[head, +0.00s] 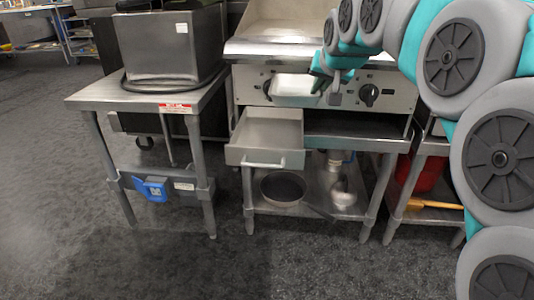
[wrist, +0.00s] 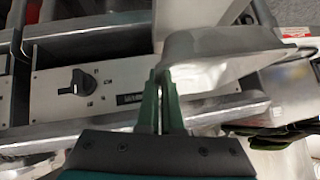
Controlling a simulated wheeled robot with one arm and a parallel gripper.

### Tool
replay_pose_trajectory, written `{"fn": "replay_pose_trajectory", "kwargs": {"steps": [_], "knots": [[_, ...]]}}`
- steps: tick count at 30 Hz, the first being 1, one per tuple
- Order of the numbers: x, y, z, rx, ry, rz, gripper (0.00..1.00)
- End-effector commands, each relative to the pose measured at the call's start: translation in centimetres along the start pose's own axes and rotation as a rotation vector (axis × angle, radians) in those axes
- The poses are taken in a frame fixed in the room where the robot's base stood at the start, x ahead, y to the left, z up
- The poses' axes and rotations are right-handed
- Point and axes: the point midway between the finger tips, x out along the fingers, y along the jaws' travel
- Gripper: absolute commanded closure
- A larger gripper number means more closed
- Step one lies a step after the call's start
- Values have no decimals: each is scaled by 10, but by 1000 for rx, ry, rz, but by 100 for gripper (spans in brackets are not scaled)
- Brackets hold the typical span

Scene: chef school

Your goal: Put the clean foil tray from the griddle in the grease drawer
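The foil tray (head: 294,87) is a light silver, shallow tray held in front of the griddle's control panel in the head view. My gripper (head: 322,82) is at its right end. In the wrist view the green fingers of my gripper (wrist: 162,100) are close together on the edge of the tray (wrist: 215,65). The grease drawer (head: 265,140) is pulled open below and a little left of the tray. The griddle (head: 285,32) is above and behind, with its flat plate partly in view. The drawer's inside looks empty, though part of its floor is hard to see.
A steel side table (head: 105,95) with a large metal box (head: 170,45) stands left of the griddle. A pan (head: 283,187) and other items sit on the lower shelf. A black knob (head: 369,94) sticks out at the right of the panel. The floor in front is clear.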

Motion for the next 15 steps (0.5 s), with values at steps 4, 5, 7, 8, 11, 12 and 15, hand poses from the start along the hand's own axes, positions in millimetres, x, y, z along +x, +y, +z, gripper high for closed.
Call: {"fn": "replay_pose_trajectory", "kwargs": {"steps": [4, 5, 7, 8, 11, 12, 15], "knots": [[50, 26, 37, 5, -4, 3, 100], [56, 29, 41, 6, -4, 3, 100], [64, 34, 46, 7, 2, 3, 100], [67, 35, 47, 7, 3, 2, 100], [77, 33, 50, 6, 3, 2, 100], [82, 29, 51, 4, 2, 3, 100], [98, 15, 53, 2, 1, 3, 100]]}}
